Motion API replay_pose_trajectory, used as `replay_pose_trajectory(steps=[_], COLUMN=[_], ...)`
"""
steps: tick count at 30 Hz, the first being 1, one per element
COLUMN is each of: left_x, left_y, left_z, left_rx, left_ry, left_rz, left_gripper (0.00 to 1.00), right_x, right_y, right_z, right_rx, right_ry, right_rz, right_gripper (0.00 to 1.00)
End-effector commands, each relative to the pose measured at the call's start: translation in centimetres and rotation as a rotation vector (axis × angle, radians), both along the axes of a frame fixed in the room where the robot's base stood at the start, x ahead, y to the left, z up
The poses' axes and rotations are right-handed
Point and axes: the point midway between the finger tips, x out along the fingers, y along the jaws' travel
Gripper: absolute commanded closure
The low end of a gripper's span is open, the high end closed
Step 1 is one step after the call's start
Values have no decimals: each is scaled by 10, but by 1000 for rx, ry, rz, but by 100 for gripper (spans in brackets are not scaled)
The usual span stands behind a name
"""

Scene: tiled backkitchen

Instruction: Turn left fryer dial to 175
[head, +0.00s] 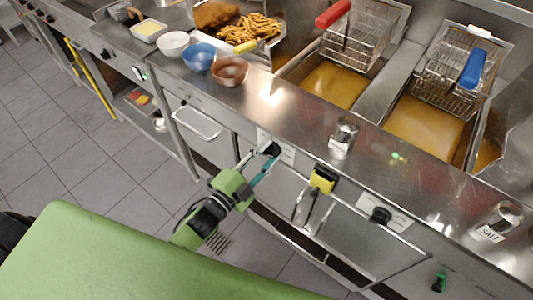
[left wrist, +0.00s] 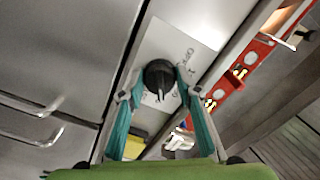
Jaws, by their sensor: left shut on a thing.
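The left fryer dial (head: 271,149) is a black round knob on a pale plate on the fryer's steel front. My left gripper (head: 266,164) reaches up to it from below and is shut on it. In the left wrist view the dial (left wrist: 160,75) sits between the two teal fingers of my left gripper (left wrist: 160,92), one at each side. A pale pointer on the dial faces down in that view. The plate's markings are too small and blurred to read, so the dial's setting cannot be told. My right gripper is not in view.
A second black dial (head: 381,215) is further right on the front, with a yellow item (head: 322,179) between. Above are oil vats with a red-handled basket (head: 347,35) and a blue-handled basket (head: 458,75). Door handles (head: 197,124) stick out. Tiled floor (head: 100,165) is open at left.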

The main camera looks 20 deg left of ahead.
Motion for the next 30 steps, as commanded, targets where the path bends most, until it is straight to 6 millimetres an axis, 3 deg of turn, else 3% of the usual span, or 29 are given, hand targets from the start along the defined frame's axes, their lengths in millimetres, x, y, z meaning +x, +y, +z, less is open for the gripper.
replay_pose_trajectory(steps=[15,16,18,30], left_x=[0,0,0,-4], left_y=[-1,-1,-1,1], left_z=[1,1,1,0], left_rx=[16,16,16,17], left_ry=[-8,-8,-8,-6], left_rz=[-1,-1,-1,0], left_gripper=[90,64,52,52], right_x=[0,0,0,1], right_y=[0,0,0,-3], right_z=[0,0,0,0], right_rx=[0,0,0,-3], right_ry=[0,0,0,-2], right_rz=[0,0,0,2], right_gripper=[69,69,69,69])
